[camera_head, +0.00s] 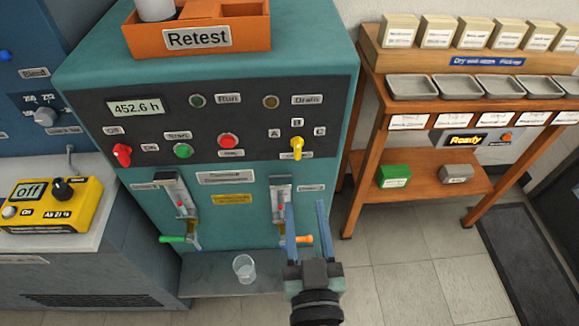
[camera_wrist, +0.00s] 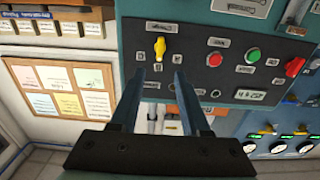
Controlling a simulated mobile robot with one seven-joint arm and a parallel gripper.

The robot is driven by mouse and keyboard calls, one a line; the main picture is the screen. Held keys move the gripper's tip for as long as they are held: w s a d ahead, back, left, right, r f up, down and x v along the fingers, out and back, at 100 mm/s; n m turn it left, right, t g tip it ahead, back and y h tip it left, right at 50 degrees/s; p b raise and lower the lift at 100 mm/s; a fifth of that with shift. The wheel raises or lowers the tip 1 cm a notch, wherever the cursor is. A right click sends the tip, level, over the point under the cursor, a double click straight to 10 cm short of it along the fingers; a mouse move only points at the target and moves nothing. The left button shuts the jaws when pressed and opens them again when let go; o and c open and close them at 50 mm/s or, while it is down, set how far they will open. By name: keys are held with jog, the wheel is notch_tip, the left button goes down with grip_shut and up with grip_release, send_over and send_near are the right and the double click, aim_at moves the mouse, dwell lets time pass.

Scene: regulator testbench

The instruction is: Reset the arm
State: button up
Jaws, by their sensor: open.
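My gripper (camera_head: 306,206) is in front of the right side of the teal test bench (camera_head: 335,85). Its two blue fingers are apart with nothing between them. In the wrist view, my gripper (camera_wrist: 157,75) points at the dark control panel, which appears upside down. The yellow selector knob (camera_wrist: 160,48) lies just beyond the fingertips there. In the head view, the yellow knob (camera_head: 297,147) is above the fingers. My left finger partly covers the right gauge (camera_head: 280,187). The orange-handled tap (camera_head: 303,239) shows between the fingers.
A clear cup (camera_head: 244,267) stands on the bench's lower shelf. A green-handled tap (camera_head: 175,239) is on the left. An orange Retest tray (camera_head: 240,40) sits on top. A wooden rack (camera_head: 370,120) with trays and boxes stands right. Open floor (camera_head: 400,270) lies between rack and bench.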

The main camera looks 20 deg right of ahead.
jog(key=w+a+r+t+y, duration=0.1)
jog(key=w+a+r+t, duration=0.15)
jog(key=r, duration=0.55)
jog(key=w+a+r+n+t, duration=0.1)
jog(key=w+r, duration=0.2)
jog(key=r, duration=0.6)
jog(key=w+a+r+t+y, duration=0.1)
jog(key=w+a+r+t, duration=0.1)
jog(key=r, duration=0.6)
jog(key=s+a+r+t+y+p, duration=0.1)
jog(key=r+p, duration=0.3)
jog(key=r, duration=0.7)
jog(key=s+a+r+n+t+y+p, duration=0.1)
jog(key=s+a+r+t+p, duration=0.1)
jog(key=r, duration=1)
jog(key=s+a+r+n+t+y+p, duration=0.1)
jog(key=s+a+r+p, duration=0.3)
jog(key=r, duration=0.8)
jog(key=p, duration=0.2)
jog(key=shift+p, duration=0.4)
